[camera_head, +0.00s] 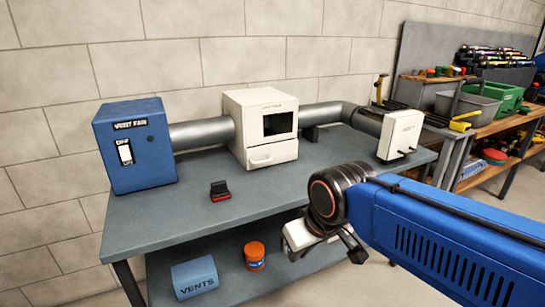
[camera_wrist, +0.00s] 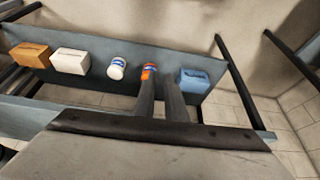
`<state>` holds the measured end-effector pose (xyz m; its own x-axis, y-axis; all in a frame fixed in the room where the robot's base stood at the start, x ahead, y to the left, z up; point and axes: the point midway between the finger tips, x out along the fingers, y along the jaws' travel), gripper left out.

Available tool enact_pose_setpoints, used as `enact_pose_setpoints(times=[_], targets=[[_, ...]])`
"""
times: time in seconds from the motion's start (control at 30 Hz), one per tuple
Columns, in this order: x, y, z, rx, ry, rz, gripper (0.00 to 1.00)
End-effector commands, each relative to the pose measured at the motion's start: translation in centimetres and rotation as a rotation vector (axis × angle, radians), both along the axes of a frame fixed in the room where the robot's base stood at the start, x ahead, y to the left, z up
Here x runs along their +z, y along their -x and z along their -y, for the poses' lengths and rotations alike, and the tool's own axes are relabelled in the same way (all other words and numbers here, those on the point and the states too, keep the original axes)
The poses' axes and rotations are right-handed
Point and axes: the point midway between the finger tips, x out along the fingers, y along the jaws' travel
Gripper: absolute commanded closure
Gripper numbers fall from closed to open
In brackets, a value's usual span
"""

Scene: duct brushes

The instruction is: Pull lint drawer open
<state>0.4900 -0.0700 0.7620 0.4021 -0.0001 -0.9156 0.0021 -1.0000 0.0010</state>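The lint drawer (camera_head: 272,154) is the low front panel of a white box unit (camera_head: 262,112) on the workbench. It has a small handle and looks shut. A dark window is above it. My gripper (camera_head: 322,256) is in front of the bench's front edge, right of and lower than the drawer, apart from it. Its two dark fingers look spread with nothing between them. In the wrist view my gripper (camera_wrist: 160,84) points toward the lower shelf, and the drawer is not seen there.
A blue fan box (camera_head: 135,146) and a white vent box (camera_head: 400,134) join the unit by grey ducts. A black and red clip-like object (camera_head: 220,190) lies on the bench before the drawer. An orange jar (camera_head: 254,256) and blue box (camera_head: 195,277) are on the lower shelf.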

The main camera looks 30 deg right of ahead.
Motion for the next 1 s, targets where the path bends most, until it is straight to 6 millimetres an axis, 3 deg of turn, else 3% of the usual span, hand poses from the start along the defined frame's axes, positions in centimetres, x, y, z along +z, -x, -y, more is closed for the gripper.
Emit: enact_pose_setpoints(times=[0.17, 0.27, 0.6, 1.0], targets=[[1.7, -1.5, 0.2, -0.064, -0.025, -0.012, 0.72], [4.1, -3.6, 0.4, -0.158, -0.062, -0.027, 0.72], [12.5, -12.9, 2.1, -0.566, -0.206, -0.087, 0.72], [19.5, -24.4, 5.3, -1.051, -0.349, -0.146, 0.72]])
